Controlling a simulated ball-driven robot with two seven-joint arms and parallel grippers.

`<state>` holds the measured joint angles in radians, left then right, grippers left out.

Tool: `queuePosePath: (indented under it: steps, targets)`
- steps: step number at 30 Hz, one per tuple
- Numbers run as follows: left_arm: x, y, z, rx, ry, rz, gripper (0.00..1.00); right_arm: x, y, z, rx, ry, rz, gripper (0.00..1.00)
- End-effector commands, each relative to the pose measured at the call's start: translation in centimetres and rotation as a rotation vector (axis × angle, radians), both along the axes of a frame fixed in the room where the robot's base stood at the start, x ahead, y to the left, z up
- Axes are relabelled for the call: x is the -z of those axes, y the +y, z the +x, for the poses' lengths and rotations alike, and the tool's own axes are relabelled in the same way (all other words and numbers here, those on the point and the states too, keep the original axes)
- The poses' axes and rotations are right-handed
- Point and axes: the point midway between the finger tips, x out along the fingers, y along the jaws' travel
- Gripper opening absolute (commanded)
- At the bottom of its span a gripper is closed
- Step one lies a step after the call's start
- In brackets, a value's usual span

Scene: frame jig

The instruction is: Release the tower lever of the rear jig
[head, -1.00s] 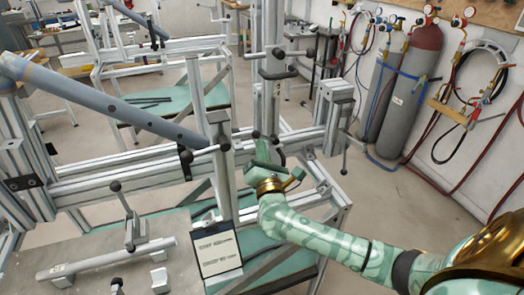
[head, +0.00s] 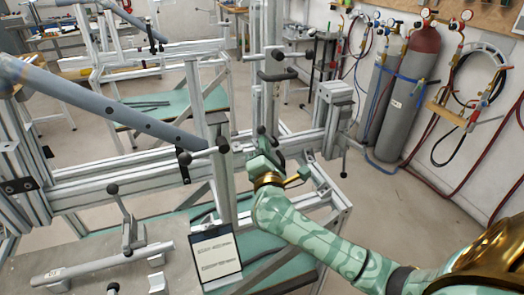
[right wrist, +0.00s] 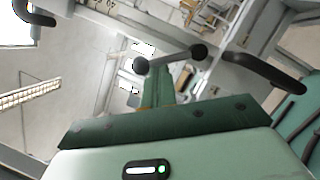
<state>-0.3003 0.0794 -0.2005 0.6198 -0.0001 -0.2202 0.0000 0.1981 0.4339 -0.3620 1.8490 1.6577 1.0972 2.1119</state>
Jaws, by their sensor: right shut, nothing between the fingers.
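The near jig is a grey aluminium frame with an upright tower (head: 268,105). A black handle (head: 278,75) and a thin bar with ball ends (head: 277,54) sit high on the tower. My right gripper (head: 264,150) is at the foot of the tower, shut and empty. In the right wrist view a lever with two black ball ends (right wrist: 178,57) lies across the tip of the shut fingers (right wrist: 165,88); I cannot tell whether they touch. A black handle also shows there at the right (right wrist: 265,72). The gripper partly hides the lever's base. My left gripper is out of view.
A grey tube (head: 110,105) slopes across the jig at the left. Another ball-ended lever (head: 204,153) stands left of the gripper. A label board (head: 216,256) hangs in front. Another frame (head: 150,55) stands behind. Gas cylinders (head: 410,85) stand by the right wall.

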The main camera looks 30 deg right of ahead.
Motion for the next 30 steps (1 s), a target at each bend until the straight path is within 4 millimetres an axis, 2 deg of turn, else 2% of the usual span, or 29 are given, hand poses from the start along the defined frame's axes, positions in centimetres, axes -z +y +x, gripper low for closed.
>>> queuePosePath:
  steps: [15,30]
  targets:
    - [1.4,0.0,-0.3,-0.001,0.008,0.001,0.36,-1.6,-1.7,-0.4,0.002,-0.103,0.420,0.00]
    - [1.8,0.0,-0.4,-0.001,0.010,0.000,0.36,-2.1,-2.5,-0.6,0.001,-0.137,0.571,0.00]
